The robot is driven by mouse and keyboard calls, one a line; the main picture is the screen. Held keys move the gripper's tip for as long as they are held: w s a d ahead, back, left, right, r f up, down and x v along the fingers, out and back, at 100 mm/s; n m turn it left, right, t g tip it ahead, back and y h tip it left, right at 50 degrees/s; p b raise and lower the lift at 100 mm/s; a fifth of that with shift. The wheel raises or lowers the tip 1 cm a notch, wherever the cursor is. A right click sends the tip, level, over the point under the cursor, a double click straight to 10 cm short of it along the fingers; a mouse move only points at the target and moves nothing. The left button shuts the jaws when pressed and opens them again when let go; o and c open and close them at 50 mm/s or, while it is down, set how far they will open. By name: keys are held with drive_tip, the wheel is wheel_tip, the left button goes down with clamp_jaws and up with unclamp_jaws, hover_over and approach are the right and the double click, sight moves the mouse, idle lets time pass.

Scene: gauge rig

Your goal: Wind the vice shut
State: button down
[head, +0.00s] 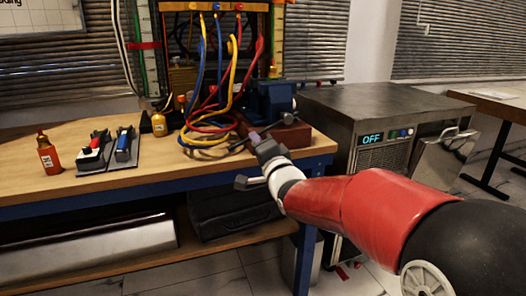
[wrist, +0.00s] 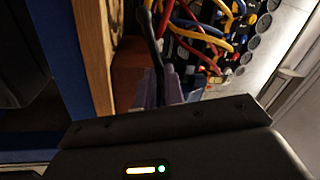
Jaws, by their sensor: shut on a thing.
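The blue vice (head: 268,98) stands on a red-brown block (head: 290,135) at the right end of the workbench. A thin grey handle bar (head: 284,119) crosses its front. My gripper (head: 258,138) reaches in from the right, at the front of the vice, and is shut on the handle. In the wrist view my fingertips (wrist: 166,82) meet a dark bar (wrist: 149,28) above the block. The jaw gap of the vice cannot be made out.
Coloured cables (head: 215,90) hang close left of the vice. A metal cabinet (head: 335,105) reading OFF stands close right of the bench.

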drive_tip(key=shift+s+a+r+m, duration=0.15)
drive_tip(key=shift+a+r+m, duration=0.1)
drive_tip(key=shift+r+m, duration=0.7)
drive_tip(key=c, duration=2.1)
unclamp_jaws()
drive_tip(key=shift+s+r+m, duration=0.15)
drive_tip(key=shift+r+m, duration=0.15)
drive_tip(key=shift+m, duration=0.25)
drive_tip(key=o, duration=0.6)
drive_tip(key=shift+f, duration=0.1)
drive_tip(key=b+v, duration=0.1)
drive_tip(key=v, duration=0.6)
drive_tip(key=shift+s, duration=0.35)
drive_tip(key=shift+f, duration=0.15)
